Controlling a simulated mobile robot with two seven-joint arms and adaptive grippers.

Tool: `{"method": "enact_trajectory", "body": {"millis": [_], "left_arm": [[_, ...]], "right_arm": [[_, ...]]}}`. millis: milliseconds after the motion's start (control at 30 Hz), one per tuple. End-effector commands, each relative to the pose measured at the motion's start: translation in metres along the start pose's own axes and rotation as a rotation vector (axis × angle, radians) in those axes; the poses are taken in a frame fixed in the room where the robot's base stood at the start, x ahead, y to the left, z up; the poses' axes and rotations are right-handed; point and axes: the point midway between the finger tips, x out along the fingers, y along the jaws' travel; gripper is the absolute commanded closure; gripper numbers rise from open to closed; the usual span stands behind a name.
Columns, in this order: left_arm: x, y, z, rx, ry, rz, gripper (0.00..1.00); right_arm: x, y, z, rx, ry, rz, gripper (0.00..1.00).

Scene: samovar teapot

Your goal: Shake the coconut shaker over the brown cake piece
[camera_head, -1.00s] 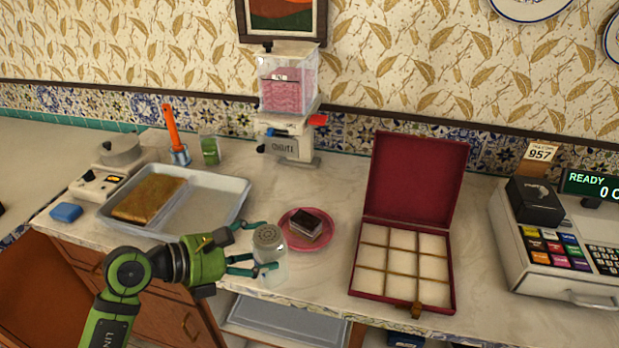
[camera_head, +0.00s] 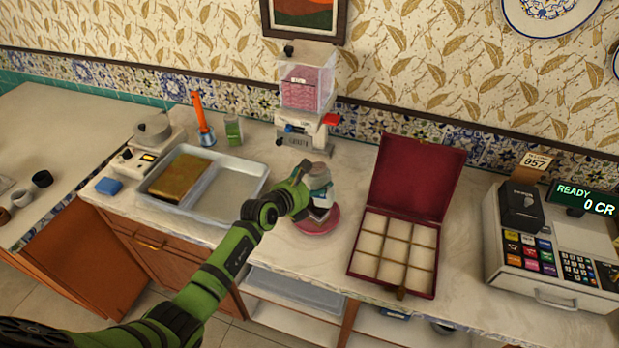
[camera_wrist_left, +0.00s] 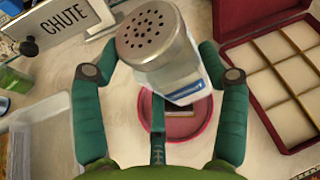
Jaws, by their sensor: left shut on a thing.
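The coconut shaker (camera_head: 320,180) is a clear jar with a perforated grey metal lid and a blue-and-white label. My left gripper (camera_head: 303,190) is shut around it, above the pink plate (camera_head: 316,228). In the left wrist view, the shaker (camera_wrist_left: 155,40) sits between the fingers with its holed lid towards the camera, somewhat tilted in the picture. The brown cake piece lies on the plate (camera_wrist_left: 205,122) and is mostly hidden behind the shaker and gripper; only a sliver shows below the jar. My right gripper is not in view.
An open red box (camera_head: 352,270) with empty compartments stands right of the plate. A metal tray (camera_head: 238,190) with a brown slab lies to the left. A dispenser (camera_head: 305,90) stands behind, and a cash register (camera_head: 550,245) at the far right.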

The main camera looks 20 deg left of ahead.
Motion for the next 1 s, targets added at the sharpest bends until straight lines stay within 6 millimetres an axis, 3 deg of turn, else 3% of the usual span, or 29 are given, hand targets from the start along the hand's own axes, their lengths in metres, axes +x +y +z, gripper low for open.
{"method": "enact_trajectory", "body": {"millis": [333,400,1000], "left_arm": [[0.007,-0.007,-0.015,-0.307,-0.002,-0.126,0.68],[0.010,-0.008,-0.023,-0.362,-0.005,-0.150,0.68],[0.018,-0.021,-0.044,-0.879,-0.003,-0.366,0.68]], "right_arm": [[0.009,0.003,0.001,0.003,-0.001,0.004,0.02],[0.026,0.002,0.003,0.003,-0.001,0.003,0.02],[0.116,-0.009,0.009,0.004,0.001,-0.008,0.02]]}}
